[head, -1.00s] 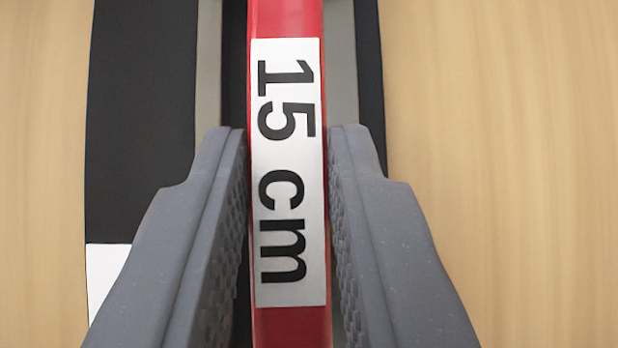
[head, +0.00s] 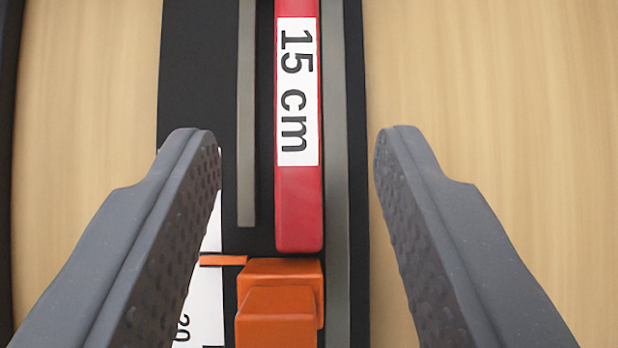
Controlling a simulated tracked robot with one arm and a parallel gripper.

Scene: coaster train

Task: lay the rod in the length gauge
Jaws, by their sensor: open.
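The red rod (head: 298,210) with a white "15 cm" label lies lengthwise in the channel of the black length gauge (head: 195,75), between two grey rails. The left rail (head: 246,120) and the right rail (head: 336,120) run along its sides. The rod's near end is just short of an orange slider block (head: 280,315); a small gap seems to show between them. The rod's far end is out of view. My gripper (head: 295,140) is wide open, its fingers to either side of the rod and touching nothing that I can see.
A white scale strip (head: 205,300) with a "20" mark runs along the gauge's left side, with an orange pointer (head: 222,260) over it. The wooden table (head: 480,110) is clear to the right. A dark edge (head: 8,120) shows at far left.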

